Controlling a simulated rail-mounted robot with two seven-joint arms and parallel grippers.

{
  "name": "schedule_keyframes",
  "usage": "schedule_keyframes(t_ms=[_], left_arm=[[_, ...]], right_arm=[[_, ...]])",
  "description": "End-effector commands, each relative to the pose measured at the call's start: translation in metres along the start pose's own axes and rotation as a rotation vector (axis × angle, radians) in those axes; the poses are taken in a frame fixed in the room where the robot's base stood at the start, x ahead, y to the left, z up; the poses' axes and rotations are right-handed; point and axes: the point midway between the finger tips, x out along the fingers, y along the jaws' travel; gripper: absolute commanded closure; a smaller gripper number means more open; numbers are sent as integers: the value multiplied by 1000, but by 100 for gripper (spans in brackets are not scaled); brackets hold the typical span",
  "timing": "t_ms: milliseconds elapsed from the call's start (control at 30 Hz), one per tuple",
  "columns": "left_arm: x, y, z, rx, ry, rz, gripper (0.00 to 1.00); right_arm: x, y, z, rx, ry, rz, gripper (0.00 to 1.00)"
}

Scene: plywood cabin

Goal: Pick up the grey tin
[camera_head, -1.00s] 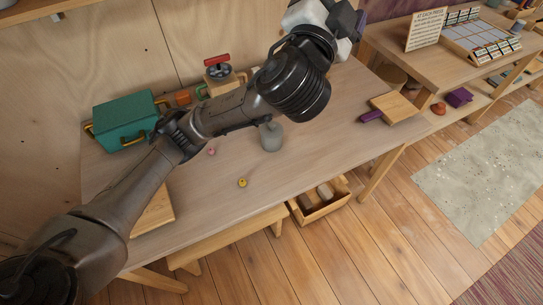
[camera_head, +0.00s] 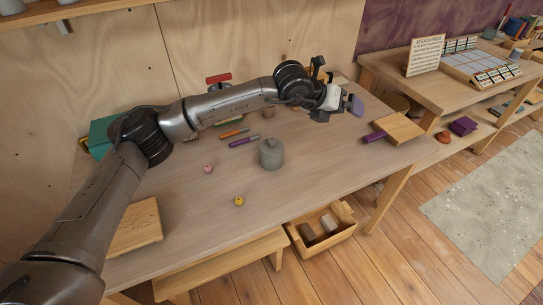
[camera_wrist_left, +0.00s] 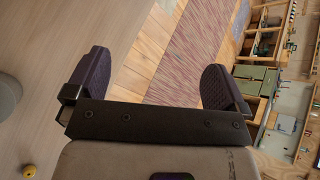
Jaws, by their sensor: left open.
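The grey tin (camera_head: 271,154) is a small rounded canister with a lid and knob, upright on the wooden table (camera_head: 310,187). My left gripper (camera_head: 354,104) is in the air to the right of the tin and farther back, apart from it. In the left wrist view its two dark fingers (camera_wrist_left: 156,84) stand wide apart with nothing between them. Part of a grey rounded thing, probably the tin (camera_wrist_left: 8,97), shows at the left edge of that view. My right gripper is in neither view.
A pink bead (camera_head: 208,169) and a yellow bead (camera_head: 239,201) lie left of the tin. Orange (camera_head: 234,133) and purple (camera_head: 244,142) markers lie behind it. A wooden board (camera_head: 399,128) is at the table's right end. A teal box (camera_head: 100,137) is partly hidden by my arm.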

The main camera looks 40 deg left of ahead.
Motion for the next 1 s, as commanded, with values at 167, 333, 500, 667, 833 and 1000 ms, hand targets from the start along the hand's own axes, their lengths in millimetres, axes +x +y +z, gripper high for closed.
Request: schedule_keyframes(t_ms=[167,333,500,667,833,1000], left_arm=[[-14,75,-9,-154,74,428,0],[-44,117,-22,-323,79,762,0],[-70,135,-37,-496,70,977,0],[-75,139,-41,-606,28,1032,0],[-64,155,-48,-637,12,1035,0],[-48,179,-57,-637,12,1034,0]], right_arm=[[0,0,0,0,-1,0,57],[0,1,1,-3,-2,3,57],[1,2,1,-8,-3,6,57],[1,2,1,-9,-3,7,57],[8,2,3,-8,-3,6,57],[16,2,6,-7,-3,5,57]])
